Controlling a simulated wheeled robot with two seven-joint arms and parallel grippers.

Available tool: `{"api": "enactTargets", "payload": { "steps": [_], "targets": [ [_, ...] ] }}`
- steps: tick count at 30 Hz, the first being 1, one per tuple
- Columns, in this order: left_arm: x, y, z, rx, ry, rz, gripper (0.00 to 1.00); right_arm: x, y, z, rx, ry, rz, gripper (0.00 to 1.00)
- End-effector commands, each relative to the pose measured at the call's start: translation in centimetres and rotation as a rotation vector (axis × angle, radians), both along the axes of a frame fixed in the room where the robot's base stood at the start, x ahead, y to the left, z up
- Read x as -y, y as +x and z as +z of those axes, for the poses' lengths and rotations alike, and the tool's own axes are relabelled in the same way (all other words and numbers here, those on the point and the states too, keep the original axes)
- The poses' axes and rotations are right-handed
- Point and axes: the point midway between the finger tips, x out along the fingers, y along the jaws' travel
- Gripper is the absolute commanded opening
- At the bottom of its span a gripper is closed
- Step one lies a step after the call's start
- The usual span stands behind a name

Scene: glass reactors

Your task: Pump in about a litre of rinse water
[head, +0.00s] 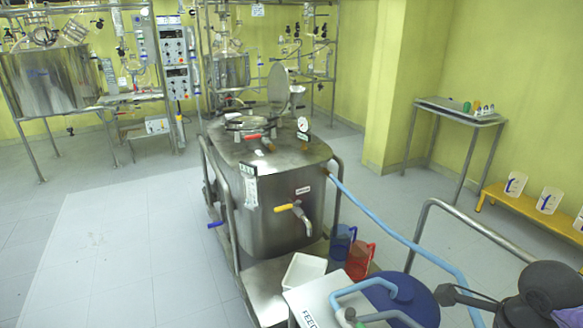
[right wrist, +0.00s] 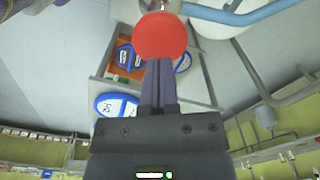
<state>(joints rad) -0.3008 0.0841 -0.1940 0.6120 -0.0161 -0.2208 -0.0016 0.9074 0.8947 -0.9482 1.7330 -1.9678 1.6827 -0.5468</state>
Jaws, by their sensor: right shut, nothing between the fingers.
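A steel jacketed vessel (head: 270,190) stands on a wheeled frame, its round lid (head: 278,84) tipped up. It carries a gauge (head: 303,124), a red-handled valve (head: 254,136) and a yellow-handled tap (head: 288,207). A blue hose (head: 400,236) runs from its right side to the front right. A blue-topped drum (head: 405,303) stands beside a surface marked "FEED" (head: 307,314). My right gripper (head: 447,294) is shut and empty. In the right wrist view its fingertips (right wrist: 158,66) lie just under a round red knob (right wrist: 159,37); contact is unclear. My left gripper is out of view.
A blue jug (head: 342,242), a red jug (head: 360,259) and a white tub (head: 303,271) sit by the vessel. A yellow bench (head: 530,212) with white containers stands right. A steel rail (head: 470,215) rises near my right arm. The left floor is clear.

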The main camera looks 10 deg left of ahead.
Motion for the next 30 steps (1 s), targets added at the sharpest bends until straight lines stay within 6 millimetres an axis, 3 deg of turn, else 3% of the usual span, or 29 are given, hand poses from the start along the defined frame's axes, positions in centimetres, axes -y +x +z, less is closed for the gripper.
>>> {"api": "enactTargets", "payload": {
  "steps": [11,30],
  "targets": [
    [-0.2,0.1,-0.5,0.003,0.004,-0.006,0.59,0.0,0.0,-0.6,0.0,0.0,0.0,0.0],
    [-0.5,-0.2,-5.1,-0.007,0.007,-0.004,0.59,0.0,0.0,-6.2,-0.003,-0.001,0.0,0.0]
  ]
}}
